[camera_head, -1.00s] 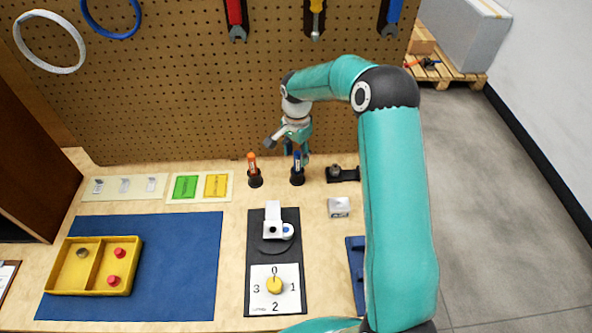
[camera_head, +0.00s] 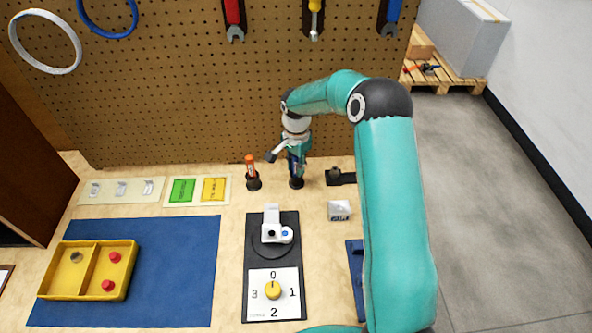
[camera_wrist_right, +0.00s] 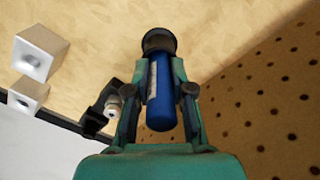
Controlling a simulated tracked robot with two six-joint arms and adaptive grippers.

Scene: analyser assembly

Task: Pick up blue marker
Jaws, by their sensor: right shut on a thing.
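The blue marker (camera_wrist_right: 161,95) stands upright in its round black holder (camera_head: 296,183). My right gripper (camera_head: 296,165) is at the marker in front of the pegboard. In the right wrist view the two fingers of my right gripper (camera_wrist_right: 158,100) are shut on the marker's sides. The marker's lower end is hidden in the holder (camera_wrist_right: 158,40). In the head view the gripper covers most of the marker. My left gripper is not in view.
An orange marker (camera_head: 250,165) in a black holder stands just left. A black fixture (camera_head: 342,178) and a small white block (camera_head: 339,210) are to the right. A dial panel (camera_head: 290,275) and a yellow tray (camera_head: 92,297) on a blue mat (camera_head: 180,270) lie nearer. The pegboard (camera_head: 180,100) rises behind.

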